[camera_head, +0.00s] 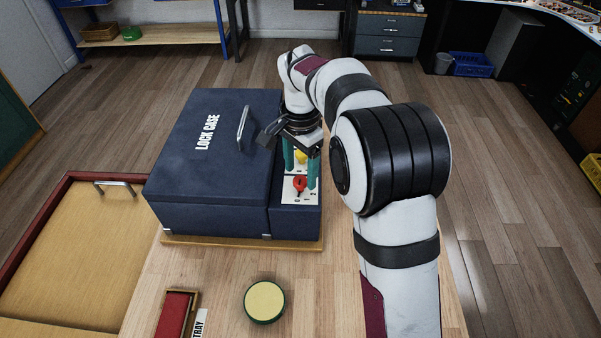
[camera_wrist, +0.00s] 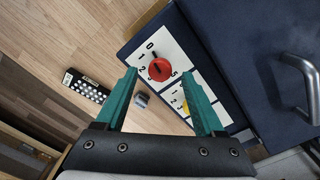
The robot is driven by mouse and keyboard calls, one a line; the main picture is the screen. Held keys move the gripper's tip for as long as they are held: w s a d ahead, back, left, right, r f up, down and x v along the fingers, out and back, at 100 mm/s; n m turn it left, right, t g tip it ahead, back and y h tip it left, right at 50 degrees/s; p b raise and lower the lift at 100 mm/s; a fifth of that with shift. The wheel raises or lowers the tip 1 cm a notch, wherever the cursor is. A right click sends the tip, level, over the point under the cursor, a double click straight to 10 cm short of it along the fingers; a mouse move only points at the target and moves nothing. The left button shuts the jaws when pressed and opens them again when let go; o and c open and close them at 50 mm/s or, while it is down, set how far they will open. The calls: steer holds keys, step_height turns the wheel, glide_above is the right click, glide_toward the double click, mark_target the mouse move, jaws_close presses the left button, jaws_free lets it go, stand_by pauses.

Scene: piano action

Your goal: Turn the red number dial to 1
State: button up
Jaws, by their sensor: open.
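The red number dial (camera_head: 300,184) sits on a white numbered plate on the front strip of the navy lock case (camera_head: 215,150). A dark mark on the dial appears to point towards 0. My gripper (camera_wrist: 160,73) is open, with its two teal fingers to either side of the dial in that view. In the head view the gripper (camera_head: 301,170) hangs over the plate; I cannot tell whether a finger touches the dial.
A yellow dial (camera_head: 300,157) is on the plate behind the red one, close to the fingers. A metal handle (camera_head: 243,127) stands on the case lid. A round green-rimmed object (camera_head: 264,302) and a red block (camera_head: 175,313) lie in front. A black buttoned device (camera_wrist: 86,86) lies beside the case.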

steer(key=shift+f, duration=1.05)
jaws_close()
